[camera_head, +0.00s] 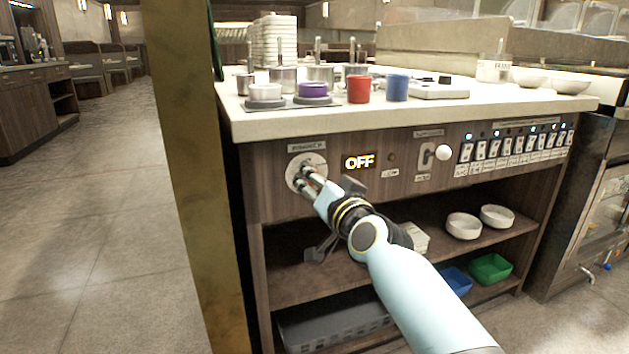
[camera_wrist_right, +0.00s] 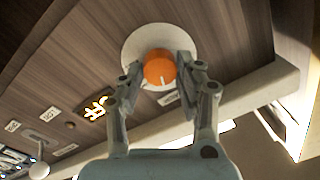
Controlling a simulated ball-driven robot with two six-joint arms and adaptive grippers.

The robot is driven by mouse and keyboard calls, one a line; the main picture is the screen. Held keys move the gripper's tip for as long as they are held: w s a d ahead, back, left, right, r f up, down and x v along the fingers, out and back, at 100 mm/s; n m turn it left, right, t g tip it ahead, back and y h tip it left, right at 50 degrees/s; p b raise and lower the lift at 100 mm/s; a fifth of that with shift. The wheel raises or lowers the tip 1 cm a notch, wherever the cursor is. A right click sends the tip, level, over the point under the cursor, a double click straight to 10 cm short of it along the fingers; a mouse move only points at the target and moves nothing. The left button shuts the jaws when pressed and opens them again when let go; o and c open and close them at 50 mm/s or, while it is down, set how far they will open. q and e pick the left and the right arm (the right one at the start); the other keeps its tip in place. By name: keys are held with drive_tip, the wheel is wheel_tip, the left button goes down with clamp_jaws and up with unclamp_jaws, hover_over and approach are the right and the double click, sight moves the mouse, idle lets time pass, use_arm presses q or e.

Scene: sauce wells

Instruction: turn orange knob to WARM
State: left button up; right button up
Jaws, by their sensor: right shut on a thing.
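The orange knob (camera_wrist_right: 160,68) sits on a round pale plate (camera_wrist_right: 140,40) on the wooden counter front. In the head view my right gripper hides the knob, and only the plate (camera_head: 294,170) shows around the fingers. My right gripper (camera_head: 306,174) reaches the plate from the front. In the wrist view the right gripper (camera_wrist_right: 163,82) has one finger on each side of the knob and is shut on it. A lit display (camera_head: 359,162) beside the plate reads OFF. My left gripper is in neither view.
A white lever knob (camera_head: 443,153) and a row of switches (camera_head: 515,145) lie to the right on the panel. Purple, red (camera_head: 359,90) and blue cups (camera_head: 397,88) stand on the counter top (camera_head: 300,125). Below, an open shelf (camera_head: 300,283) holds bowls. A brassy post (camera_head: 187,180) stands left.

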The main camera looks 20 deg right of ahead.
drive_tip(key=shift+f+m, duration=0.1)
drive_tip(key=shift+m, duration=3.9)
drive_tip(key=shift+h, duration=0.3)
drive_tip(key=o, duration=1.1)
drive_tip(key=shift+o, duration=0.2)
drive_tip(key=s, duration=1.2)
drive_tip(key=shift+d+f, duration=0.3)
drive_tip(key=shift+d, duration=0.1)
